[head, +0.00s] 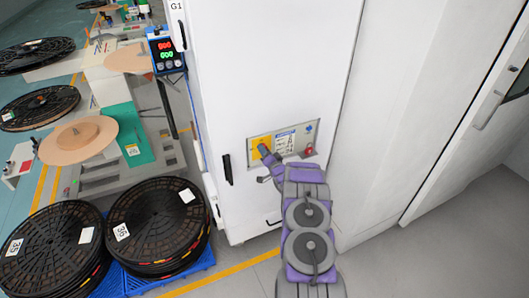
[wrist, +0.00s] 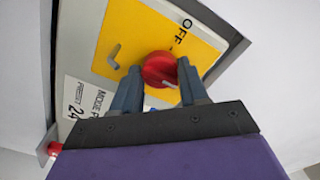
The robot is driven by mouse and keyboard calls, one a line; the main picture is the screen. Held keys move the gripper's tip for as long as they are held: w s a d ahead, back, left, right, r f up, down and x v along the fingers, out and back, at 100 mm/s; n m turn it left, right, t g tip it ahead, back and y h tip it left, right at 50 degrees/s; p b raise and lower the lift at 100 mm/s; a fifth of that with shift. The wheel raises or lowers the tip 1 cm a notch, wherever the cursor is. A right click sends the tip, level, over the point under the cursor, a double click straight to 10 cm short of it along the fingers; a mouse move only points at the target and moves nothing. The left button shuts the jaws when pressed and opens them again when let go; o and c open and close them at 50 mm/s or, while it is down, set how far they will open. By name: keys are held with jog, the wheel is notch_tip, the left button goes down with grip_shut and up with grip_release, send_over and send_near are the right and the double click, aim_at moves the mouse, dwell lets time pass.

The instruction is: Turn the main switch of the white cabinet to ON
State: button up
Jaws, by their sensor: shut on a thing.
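The white cabinet (head: 270,60) stands upright in front of me, with a control panel (head: 298,139) low on its face. In the wrist view, a round red main switch (wrist: 160,69) sits on a yellow plate (wrist: 130,30). The word OFF (wrist: 181,33) is printed on the plate, above and right of the switch. A small white mark shows on the switch's lower right edge. My gripper (wrist: 158,67) has one finger on each side of the switch and is shut on it. In the head view, my gripper (head: 265,152) hides the switch.
A red button (head: 309,151) is at the panel's right side. A black handle (head: 227,169) is on the cabinet front, left of the panel. Stacked black reels (head: 158,222) stand on a blue pallet at the lower left. Grey floor at the lower right is clear.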

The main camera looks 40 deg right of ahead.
jog(key=shift+s+d, duration=0.1)
jog(key=shift+d, duration=0.1)
dwell(0.4)
jog(key=o, duration=1.1)
jog(key=shift+d+f, duration=0.1)
jog(key=shift+c, duration=0.2)
jog(key=shift+a, duration=0.2)
jog(key=p+v, duration=0.1)
jog(key=v, duration=1.6)
jog(key=shift+p, duration=0.4)
jog(key=shift+s, duration=0.1)
